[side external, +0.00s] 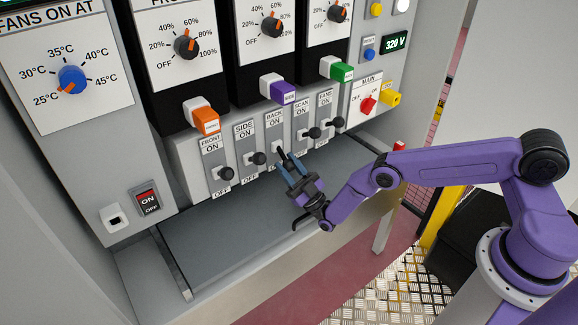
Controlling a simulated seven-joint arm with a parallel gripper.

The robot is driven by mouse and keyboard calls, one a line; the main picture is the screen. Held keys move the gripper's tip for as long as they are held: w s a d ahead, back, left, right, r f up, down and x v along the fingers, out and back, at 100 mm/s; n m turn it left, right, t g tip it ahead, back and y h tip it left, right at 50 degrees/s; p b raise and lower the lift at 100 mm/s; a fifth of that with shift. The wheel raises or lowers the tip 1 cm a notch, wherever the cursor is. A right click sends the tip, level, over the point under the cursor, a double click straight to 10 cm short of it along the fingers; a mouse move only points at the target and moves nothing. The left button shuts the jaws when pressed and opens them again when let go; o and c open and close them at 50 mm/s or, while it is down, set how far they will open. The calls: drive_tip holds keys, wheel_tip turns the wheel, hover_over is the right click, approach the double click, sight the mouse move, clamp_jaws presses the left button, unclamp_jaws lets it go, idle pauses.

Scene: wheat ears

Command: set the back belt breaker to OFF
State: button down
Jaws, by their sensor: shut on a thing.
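The back belt breaker (276,137) is the middle lever in a row of breakers on the grey panel, labelled BACK, with ON at the top and OFF at the bottom. My gripper (284,158) is at this breaker, with its fingers shut on the lever's handle. The fingers hide most of the handle and the lower part of its plate, so the exact lever position is hard to tell.
Breakers FRONT (222,172) and SIDE (257,158) stand close on the left, SCAN (313,132) and FANS (338,121) close on the right. Coloured plugs sit above. A red MAIN switch (368,104) is further right. A grey shelf (235,240) lies below the panel.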

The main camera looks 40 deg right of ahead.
idle(0.3)
drive_tip(key=c, duration=0.8)
unclamp_jaws()
drive_tip(key=shift+r+m+g+h, duration=0.2)
drive_tip(key=shift+m+g+h, duration=0.1)
